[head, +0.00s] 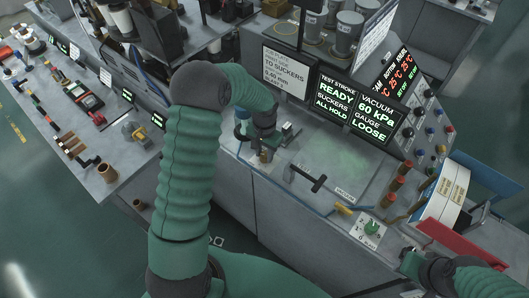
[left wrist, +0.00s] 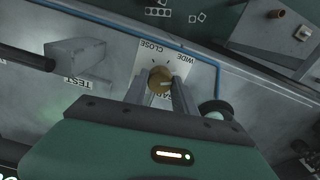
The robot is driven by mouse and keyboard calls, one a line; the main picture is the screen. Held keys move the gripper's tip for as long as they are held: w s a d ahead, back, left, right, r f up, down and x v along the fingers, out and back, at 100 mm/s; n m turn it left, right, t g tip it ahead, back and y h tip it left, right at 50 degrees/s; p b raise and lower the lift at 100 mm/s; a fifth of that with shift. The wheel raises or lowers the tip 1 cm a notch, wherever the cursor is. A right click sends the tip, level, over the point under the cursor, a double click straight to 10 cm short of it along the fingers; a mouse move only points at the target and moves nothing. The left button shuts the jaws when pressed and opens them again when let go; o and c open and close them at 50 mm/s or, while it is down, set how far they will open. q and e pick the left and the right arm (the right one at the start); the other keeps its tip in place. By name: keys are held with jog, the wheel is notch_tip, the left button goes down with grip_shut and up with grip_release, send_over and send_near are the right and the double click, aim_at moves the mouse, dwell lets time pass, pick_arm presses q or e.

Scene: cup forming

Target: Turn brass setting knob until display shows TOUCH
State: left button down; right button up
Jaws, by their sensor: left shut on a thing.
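The brass setting knob (left wrist: 160,77) sits on a white plate (left wrist: 178,62) marked CLOSE and WIDE in the left wrist view. My left gripper (left wrist: 163,90) is shut on it, one finger on each side. In the head view my left gripper (head: 264,150) reaches down at the worktop's left part, and the knob is hard to make out there. The gauge display (head: 373,116) reads VACUUM 60 kPa, GAUGE LOOSE. The display beside it (head: 335,98) reads TEST STROKE READY, SUCKERS ALL HOLD. Part of my right arm shows at bottom right, without a clear gripper.
A black T-shaped handle (head: 306,178) stands right of my left gripper. Red-topped posts (head: 393,190) and a white roll (head: 444,197) stand at the right. The metal plate (head: 345,160) between is clear.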

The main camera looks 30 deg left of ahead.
aim_at(265, 153)
pick_arm(q)
jog(key=shift+w+r, duration=0.1)
jog(key=shift+w, duration=0.1)
jog(key=c, duration=1.3)
grip_release()
jog(key=shift+o, duration=1.4)
jog(key=shift+a, duration=0.1)
jog(key=shift+r, duration=0.4)
notch_tip(265, 153, up, 16)
jog(key=b, duration=0.2)
jog(key=shift+f, duration=0.2)
